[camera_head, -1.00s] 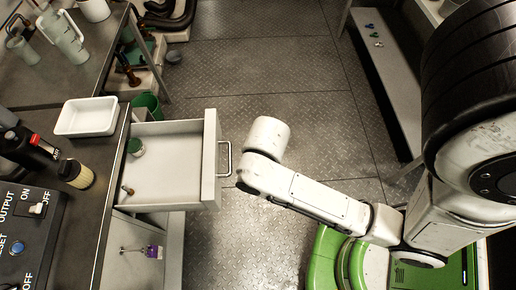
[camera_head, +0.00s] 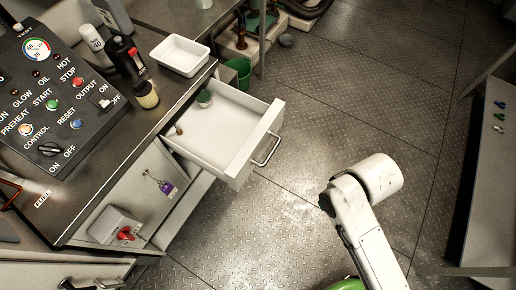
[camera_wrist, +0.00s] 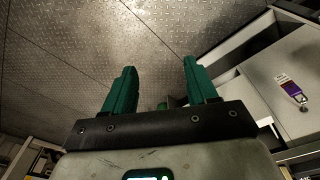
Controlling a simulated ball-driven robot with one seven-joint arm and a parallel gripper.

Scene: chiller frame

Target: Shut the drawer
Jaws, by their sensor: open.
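The white drawer (camera_head: 241,158) stands pulled out from under the dark counter in the head view. Its front has a metal bar handle (camera_head: 267,151). Inside lie a small green-topped jar (camera_head: 204,98) and a small brown-tipped item (camera_head: 179,130). My arm is to the right of the drawer, apart from it, and its gripper fingers are hidden in the head view. In the wrist view my gripper (camera_wrist: 157,88) shows two green fingers spread apart with nothing between them. A white cabinet side shows at the right of that view.
The dark counter (camera_head: 128,150) bears a white tray (camera_head: 180,54), a dark bottle (camera_head: 127,60) and a control panel (camera_head: 55,95). A green bucket (camera_head: 238,72) stands behind the drawer. A shelf (camera_head: 490,170) is at the far right. The floor before the drawer is clear.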

